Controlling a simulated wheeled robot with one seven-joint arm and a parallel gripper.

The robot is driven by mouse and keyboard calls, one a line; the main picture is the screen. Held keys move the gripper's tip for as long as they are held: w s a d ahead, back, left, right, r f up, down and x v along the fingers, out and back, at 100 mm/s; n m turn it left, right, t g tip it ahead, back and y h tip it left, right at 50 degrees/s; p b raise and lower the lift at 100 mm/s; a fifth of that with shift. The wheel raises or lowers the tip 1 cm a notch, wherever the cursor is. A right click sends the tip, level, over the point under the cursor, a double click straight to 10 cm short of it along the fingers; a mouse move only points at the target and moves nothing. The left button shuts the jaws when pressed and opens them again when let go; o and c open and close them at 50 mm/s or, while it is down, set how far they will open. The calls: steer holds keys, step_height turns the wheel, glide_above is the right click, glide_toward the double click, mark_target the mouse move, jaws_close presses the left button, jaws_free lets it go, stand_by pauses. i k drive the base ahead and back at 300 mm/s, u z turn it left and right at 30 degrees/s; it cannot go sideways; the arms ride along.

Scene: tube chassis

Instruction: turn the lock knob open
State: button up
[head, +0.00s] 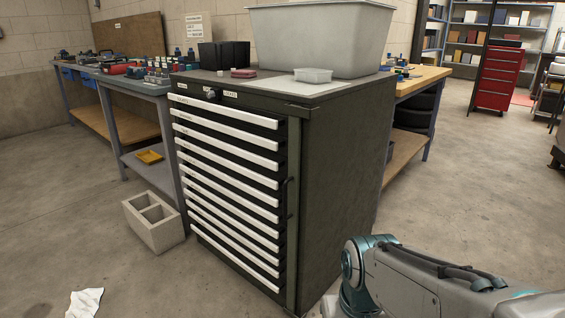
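A dark drawer cabinet (335,165) with long white drawer handles stands in the middle of the head view. The small lock knob (212,94) is on its front, in the strip above the top drawer. A white label (231,94) is just right of the knob, and another label (182,85) is to its left. The knob is too small to tell which way it points. My arm shows at the lower right, well apart from the knob. My gripper is outside the view.
A grey bin (320,40), a small clear tray (313,75) and black boxes stand on the cabinet top. A concrete block (153,221) sits on the floor left of the cabinet, and crumpled paper (85,302) lies nearer. Workbenches flank the cabinet. The floor at the front left is mostly clear.

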mark_target(211, 94)
steer(key=u, duration=0.55)
steer(key=k, duration=0.65)
steer(key=u, duration=0.9)
steer(key=i, duration=0.85)
steer(key=z, duration=0.75)
steer(key=i, duration=0.85)
steer(key=z, duration=0.95)
